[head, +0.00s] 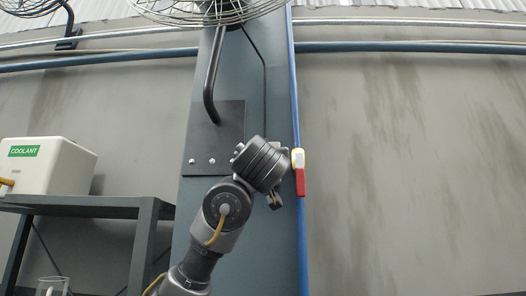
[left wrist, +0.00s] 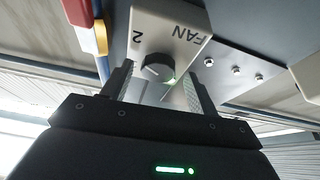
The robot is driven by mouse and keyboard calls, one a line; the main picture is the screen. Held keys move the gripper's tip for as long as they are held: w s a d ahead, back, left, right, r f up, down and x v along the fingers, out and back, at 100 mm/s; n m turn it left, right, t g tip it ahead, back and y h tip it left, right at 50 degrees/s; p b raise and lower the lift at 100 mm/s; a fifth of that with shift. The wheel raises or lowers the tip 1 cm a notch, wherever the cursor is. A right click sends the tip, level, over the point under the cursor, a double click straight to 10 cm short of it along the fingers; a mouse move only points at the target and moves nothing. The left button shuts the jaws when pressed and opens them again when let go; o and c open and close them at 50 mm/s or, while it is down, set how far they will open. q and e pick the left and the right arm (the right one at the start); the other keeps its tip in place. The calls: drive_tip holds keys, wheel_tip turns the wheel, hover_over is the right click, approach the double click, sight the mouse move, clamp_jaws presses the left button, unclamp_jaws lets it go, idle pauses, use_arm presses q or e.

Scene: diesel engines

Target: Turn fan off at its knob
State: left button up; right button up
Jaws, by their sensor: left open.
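The fan (head: 210,8) is at the top of the head view, on a dark bracket fixed to the column. Its pale control box (left wrist: 172,25) shows in the left wrist view, with "FAN" and "2" printed upside down. A dark round knob (left wrist: 153,67) is on the box, beside a small green light. My left gripper (left wrist: 160,76) is open, its two fingers on either side of the knob. I cannot tell whether they touch it or which setting it points to. My right gripper is not in view.
A red, yellow and white fitting (head: 299,172) sits on a blue pipe (head: 296,90) just right of my wrist. A metal shelf (head: 90,203) at the left carries a white coolant container (head: 50,170).

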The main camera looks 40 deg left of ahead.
use_arm(q)
drive_tip(key=shift+w+f, duration=0.1)
drive_tip(key=shift+w, duration=0.25)
drive_tip(key=c, duration=1)
use_arm(e)
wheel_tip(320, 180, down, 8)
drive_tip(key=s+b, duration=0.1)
drive_tip(key=b, duration=0.7)
use_arm(q)
drive_tip(key=shift+w+d+r+n+g+h+p, duration=0.2)
drive_tip(key=shift+n+g+p, duration=1.25)
drive_tip(key=shift+n, duration=3)
drive_tip(key=shift+s+a+r+n+g+h+p, duration=0.2)
drive_tip(key=shift+n+g+p, duration=1.2)
drive_tip(key=shift+n, duration=3.1)
drive_tip(key=shift+w+d+r+n+g+h+p, duration=0.25)
drive_tip(key=shift+n+g+p, duration=1.2)
drive_tip(key=shift+n, duration=3)
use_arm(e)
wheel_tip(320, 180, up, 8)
use_arm(q)
drive_tip(key=shift+f, duration=0.15)
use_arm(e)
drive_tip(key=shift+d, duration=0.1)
